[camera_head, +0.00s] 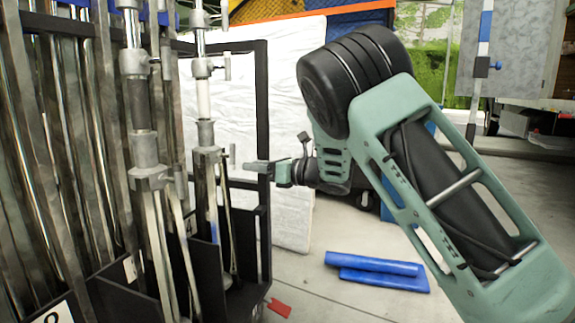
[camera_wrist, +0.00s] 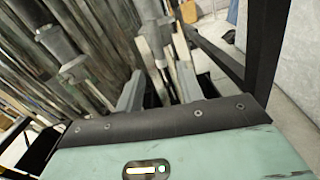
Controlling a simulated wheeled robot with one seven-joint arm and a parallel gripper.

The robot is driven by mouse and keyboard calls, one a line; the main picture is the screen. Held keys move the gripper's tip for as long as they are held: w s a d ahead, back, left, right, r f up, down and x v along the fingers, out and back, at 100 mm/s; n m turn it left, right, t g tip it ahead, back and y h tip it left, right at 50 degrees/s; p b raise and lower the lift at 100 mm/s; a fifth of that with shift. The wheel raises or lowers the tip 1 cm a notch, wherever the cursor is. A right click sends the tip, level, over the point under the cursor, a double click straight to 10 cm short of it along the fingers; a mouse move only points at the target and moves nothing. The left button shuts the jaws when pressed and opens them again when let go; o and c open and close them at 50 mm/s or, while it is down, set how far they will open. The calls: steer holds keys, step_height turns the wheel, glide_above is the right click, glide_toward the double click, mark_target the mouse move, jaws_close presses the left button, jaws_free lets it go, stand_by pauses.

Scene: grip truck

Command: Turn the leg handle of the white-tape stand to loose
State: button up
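The white-tape stand (camera_head: 203,100) stands upright in the rack at left, with a white band on its upper tube. Its leg collar (camera_head: 207,157) is lower down, with a small leg handle (camera_head: 232,157) on its right side. My gripper (camera_head: 250,167) points left, close to the right of this collar and about level with it. In the wrist view my gripper (camera_wrist: 160,86) has its two fingers apart with nothing held.
A stand with a dark grey band (camera_head: 140,103) is just left of the white-tape one. The black rack frame (camera_head: 263,110) rises behind my gripper. Blue rolls (camera_head: 380,272) and a red piece (camera_head: 279,308) lie on the floor. The right-hand floor is mostly clear.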

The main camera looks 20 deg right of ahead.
steer(key=p+v, duration=0.1)
steer(key=v, duration=0.8)
steer(key=shift+p, duration=0.4)
steer(key=shift+s+d, duration=0.1)
steer(key=s+a+f+m+g+h+p, duration=0.15)
steer(key=s+a+m+h, duration=0.35)
steer(key=m, duration=0.6)
steer(key=s+a+f+m+g+h+p, duration=0.1)
steer(key=a+f+m+h+p, duration=0.15)
steer(key=a+m, duration=0.65)
steer(key=s+a+f+m+g+h+p, duration=0.15)
steer(key=s+m+g, duration=0.45)
steer(key=s, duration=1)
steer(key=s+a+m+g+h, duration=0.2)
steer(key=s+m+g, duration=0.3)
steer(key=s+m, duration=0.75)
steer(key=s+r+n+p, duration=0.1)
steer(key=s+r+p, duration=0.1)
steer(key=r+p, duration=1.7)
steer(key=s+r+n+p, duration=0.2)
steer(key=r+p, duration=1.7)
steer(key=shift+s+d, duration=0.25)
steer(key=shift+s, duration=0.1)
